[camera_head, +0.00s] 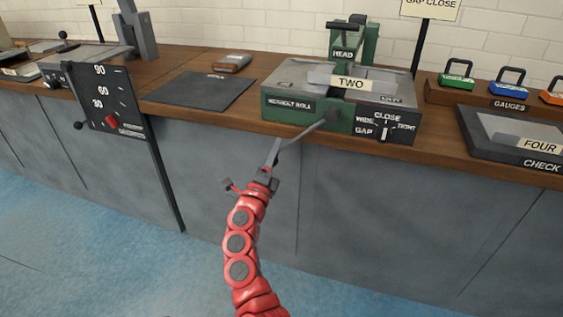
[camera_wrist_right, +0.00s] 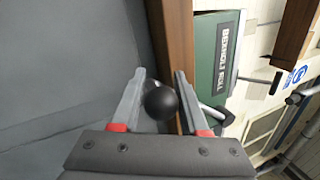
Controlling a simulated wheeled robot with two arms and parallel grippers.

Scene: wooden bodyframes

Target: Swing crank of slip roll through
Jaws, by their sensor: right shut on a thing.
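The slip roll (camera_head: 292,107) is a green and grey machine on the bench, with a "TWO" plate on top. Its grey crank (camera_head: 311,128) runs from a hub on the front face down and left, out past the bench edge. My right gripper (camera_head: 273,158) is at the crank's outer end, in front of the bench. In the right wrist view the black ball knob (camera_wrist_right: 160,103) of the crank sits between the two fingers of the right gripper (camera_wrist_right: 159,76), which are shut on it. The slip roll's green face (camera_wrist_right: 217,62) shows beyond. My left gripper is not in view.
Gauges (camera_head: 508,85) and a check plate (camera_head: 478,140) are at right.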

